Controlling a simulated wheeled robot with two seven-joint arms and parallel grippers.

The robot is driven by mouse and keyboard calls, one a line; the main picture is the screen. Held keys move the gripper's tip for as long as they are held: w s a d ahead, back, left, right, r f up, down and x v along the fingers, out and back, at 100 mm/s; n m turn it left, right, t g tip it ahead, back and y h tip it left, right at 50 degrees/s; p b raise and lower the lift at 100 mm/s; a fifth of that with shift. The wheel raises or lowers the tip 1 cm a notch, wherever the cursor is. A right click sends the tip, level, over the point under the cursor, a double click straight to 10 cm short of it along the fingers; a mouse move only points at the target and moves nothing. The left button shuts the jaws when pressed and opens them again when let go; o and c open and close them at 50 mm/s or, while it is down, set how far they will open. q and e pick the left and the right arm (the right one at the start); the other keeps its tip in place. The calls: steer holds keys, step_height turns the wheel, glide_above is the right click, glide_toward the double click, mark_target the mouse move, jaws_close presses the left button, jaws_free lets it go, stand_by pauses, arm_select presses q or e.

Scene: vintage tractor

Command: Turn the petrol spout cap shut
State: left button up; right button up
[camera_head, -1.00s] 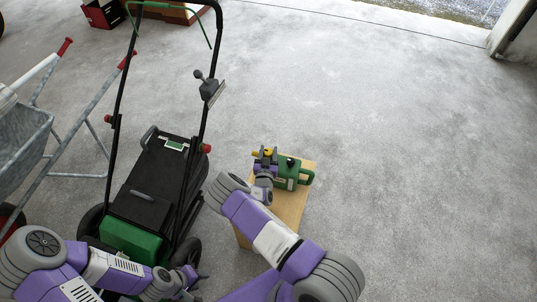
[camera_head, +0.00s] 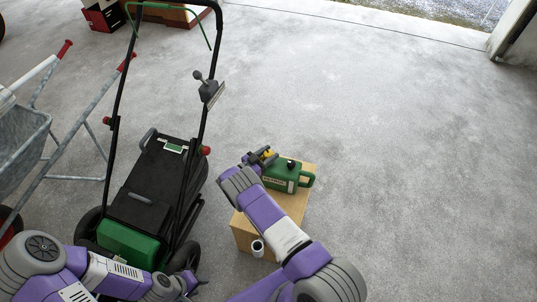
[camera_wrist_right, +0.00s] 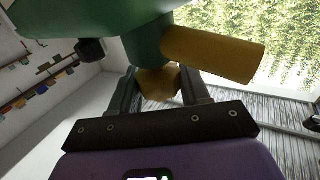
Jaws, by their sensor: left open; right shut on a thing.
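The green petrol can (camera_head: 285,173) stands on the wooden box. Its yellow spout (camera_wrist_right: 215,55) sticks out to the right below the green body in the right wrist view. The yellow spout cap (camera_wrist_right: 158,84) sits between the two dark fingers of my right gripper (camera_head: 262,157), which is shut on it. In the head view the fingers partly cover the yellow part (camera_head: 268,154). Whether the cap is fully tight cannot be seen. My left gripper (camera_head: 194,281) is open and empty, low by the mower's wheel, well away from the can.
A grey metal wheelbarrow (camera_head: 22,150) is at far left. The concrete floor to the right is clear.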

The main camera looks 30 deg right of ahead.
mark_target(265, 157)
steer(key=shift+m+g, duration=0.3)
steer(key=shift+g, duration=0.1)
steer(key=o, duration=1)
steer(key=a, duration=0.5)
steer(key=s+a, duration=0.1)
steer(key=a, duration=0.1)
steer(key=shift+a+p, duration=0.25)
steer(key=shift+p, duration=0.15)
